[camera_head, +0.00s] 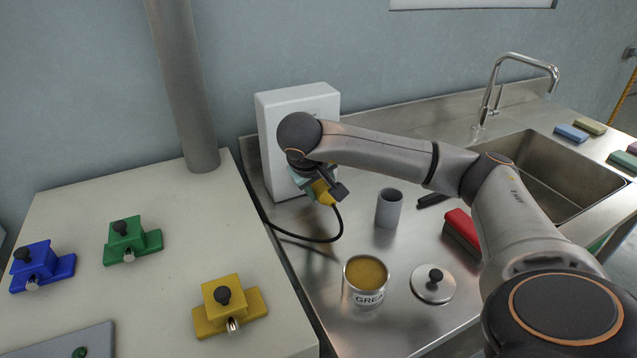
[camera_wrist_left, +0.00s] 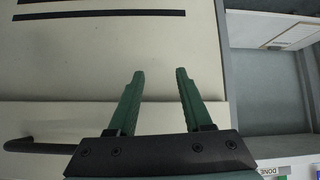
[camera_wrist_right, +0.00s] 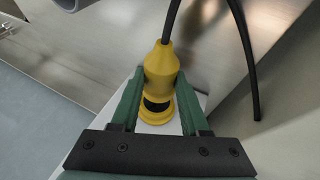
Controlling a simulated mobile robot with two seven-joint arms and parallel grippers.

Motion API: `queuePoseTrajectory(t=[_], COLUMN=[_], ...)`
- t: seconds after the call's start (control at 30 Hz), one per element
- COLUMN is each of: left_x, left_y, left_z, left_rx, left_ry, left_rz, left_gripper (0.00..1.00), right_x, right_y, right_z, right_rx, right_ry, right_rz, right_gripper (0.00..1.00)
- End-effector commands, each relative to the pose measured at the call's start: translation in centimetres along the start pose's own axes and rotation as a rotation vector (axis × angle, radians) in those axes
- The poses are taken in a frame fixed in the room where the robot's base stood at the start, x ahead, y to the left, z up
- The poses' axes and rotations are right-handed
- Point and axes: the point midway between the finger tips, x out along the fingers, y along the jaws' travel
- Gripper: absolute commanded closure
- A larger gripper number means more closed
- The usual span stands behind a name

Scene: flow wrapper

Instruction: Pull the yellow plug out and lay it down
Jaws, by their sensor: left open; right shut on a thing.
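The yellow plug (camera_head: 323,191) is in front of the white box (camera_head: 268,128) on the steel counter, with a black cable (camera_head: 338,228) hanging from it. My right gripper (camera_head: 328,186) is at the plug, and the right wrist view shows the plug (camera_wrist_right: 160,65) between its green fingers (camera_wrist_right: 157,100), shut on it. A yellow ring (camera_wrist_right: 157,114) shows behind the plug, with a dark band between the two. I cannot tell whether the plug is fully seated. My left gripper (camera_wrist_left: 159,85) is open and empty in the left wrist view, above a pale surface.
A grey cup (camera_head: 389,208), a grease tin (camera_head: 365,281), its lid (camera_head: 433,284) and a red-and-black block (camera_head: 462,229) stand on the counter. Blue, green and yellow fixtures (camera_head: 229,306) sit on the pale table (camera_head: 160,275). Counter between box and tin is clear except for the cable.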

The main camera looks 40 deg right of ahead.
Motion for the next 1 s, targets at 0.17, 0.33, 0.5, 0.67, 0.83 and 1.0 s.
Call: queuePoseTrajectory(t=[0.17,0.33,0.5,0.67,0.83,1.0], left_x=[-0.1,-0.2,-0.2,-0.3,-0.3,-0.3], left_y=[0.0,0.0,0.0,0.0,0.0,0.0], left_z=[-0.1,-0.1,-0.2,-0.2,-0.3,-0.3], left_rx=[0.000,0.000,0.000,0.000,-0.001,-0.001], left_ry=[-0.001,-0.001,-0.001,-0.001,-0.001,-0.001], left_rz=[-0.001,-0.001,-0.001,-0.001,-0.001,-0.001], left_gripper=[0.50,0.50,0.50,0.50,0.50,0.50], right_x=[-0.3,-0.6,-0.8,-1.1,-1.3,-1.4], right_y=[0.0,0.1,0.0,0.0,0.0,0.0], right_z=[0.7,1.3,1.9,2.5,3.1,3.3], right_rx=[-0.001,0.000,0.000,0.000,0.000,0.000], right_ry=[0.000,0.000,0.000,0.000,-0.001,-0.001], right_rz=[0.001,0.002,0.001,0.001,0.001,0.001], right_gripper=[1.00,1.00,1.00,1.00,1.00,1.00])
